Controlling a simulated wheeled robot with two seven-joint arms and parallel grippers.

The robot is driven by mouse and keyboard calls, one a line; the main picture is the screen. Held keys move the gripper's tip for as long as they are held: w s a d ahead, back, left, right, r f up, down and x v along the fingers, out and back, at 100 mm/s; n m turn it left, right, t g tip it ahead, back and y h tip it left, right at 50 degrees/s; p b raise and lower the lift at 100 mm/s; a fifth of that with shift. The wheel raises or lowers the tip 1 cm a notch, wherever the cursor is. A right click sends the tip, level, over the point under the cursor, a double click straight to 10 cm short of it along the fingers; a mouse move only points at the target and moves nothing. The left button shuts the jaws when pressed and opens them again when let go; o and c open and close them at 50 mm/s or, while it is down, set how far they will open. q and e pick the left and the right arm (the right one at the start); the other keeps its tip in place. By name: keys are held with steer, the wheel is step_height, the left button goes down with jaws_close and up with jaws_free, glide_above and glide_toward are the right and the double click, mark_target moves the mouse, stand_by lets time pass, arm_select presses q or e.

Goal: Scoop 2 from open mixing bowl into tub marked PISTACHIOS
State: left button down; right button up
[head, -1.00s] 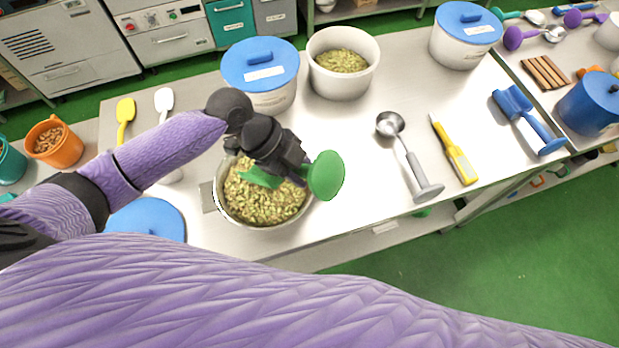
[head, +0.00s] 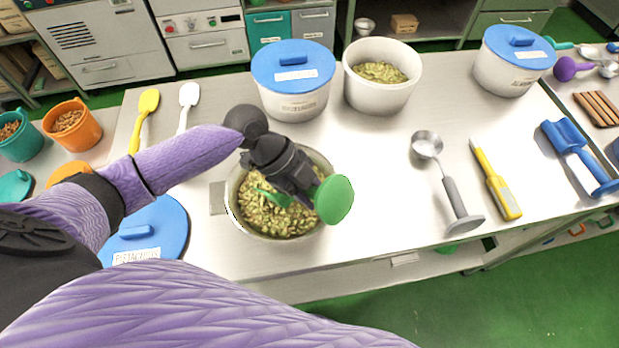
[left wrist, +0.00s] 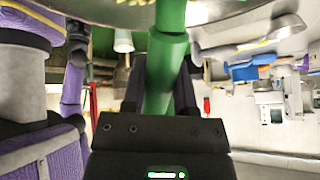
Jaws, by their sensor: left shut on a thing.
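The open mixing bowl (head: 233,214) is steel and holds green chopped pistachios. My left gripper (head: 302,184) is over it, shut on the handle of a green scoop (head: 334,199). The scoop's handle has a round end disc; its head is low in the bowl among the nuts, mostly hidden by the gripper. The green handle (left wrist: 170,65) also shows between the fingers in the left wrist view. An open white tub (head: 382,98) with some pistachios stands behind the bowl; no readable label shows on it. A blue lid (head: 165,222) lies left of the bowl, its label apparently reading PISTACHIOS. My right gripper is out of view.
Blue-lidded white tubs stand left (head: 293,85) and right (head: 512,65) of the open tub. Yellow (head: 145,115) and white (head: 187,105) spatulas lie left. The table between bowl and steel scoop is clear.

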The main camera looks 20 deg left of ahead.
mark_target(338, 200)
arm_select(q)
steer(key=y, duration=0.1)
steer(key=d+f+y+p, duration=0.1)
steer(key=f+y+p, duration=0.1)
steer(key=shift+s+d+f+t, duration=0.15)
steer(key=shift+s+d+t, duration=0.1)
steer(key=shift+d+t, duration=0.15)
steer(key=d+r+y+p, duration=0.1)
steer(key=r+p, duration=0.1)
steer(key=p, duration=0.1)
steer(key=d+r+y+p, duration=0.1)
steer(key=r+p, duration=0.1)
steer(key=p, duration=0.2)
steer(key=s+d+r+t+y+p, duration=0.1)
steer(key=p, duration=0.2)
steer(key=shift+s+d+r+m+y+p, duration=0.1)
steer(key=shift+d+r+m+y+p, duration=0.15)
steer(key=shift+r+m+y+p, duration=0.15)
steer(key=shift+d+r+p, duration=0.15)
steer(key=shift+r+p, duration=0.6)
steer(key=shift+p, duration=0.1)
